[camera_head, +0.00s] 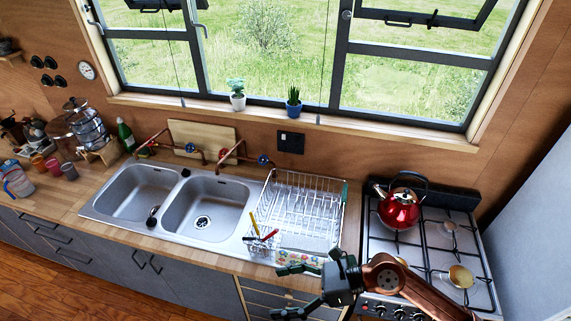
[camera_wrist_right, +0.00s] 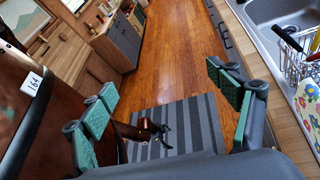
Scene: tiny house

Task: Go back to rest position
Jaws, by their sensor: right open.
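My right gripper (camera_head: 292,291) is at the bottom of the head view, in front of the counter edge between the dish rack and the stove. Its fingers are spread apart with nothing between them. In the right wrist view the green-padded fingers (camera_wrist_right: 163,92) are wide apart, with the wood floor and a striped rug beyond. What looks like my left gripper (camera_wrist_right: 152,130) shows small and dark over the rug in that view; its jaws are too small to read. My left arm does not show in the head view.
A wire dish rack (camera_head: 305,207) stands right of the double sink (camera_head: 215,208). A red kettle (camera_head: 399,209) sits on the stove (camera_head: 432,246). Jars and cups are at the counter's left. The floor (camera_wrist_right: 178,55) has a striped rug (camera_wrist_right: 190,122) and open room.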

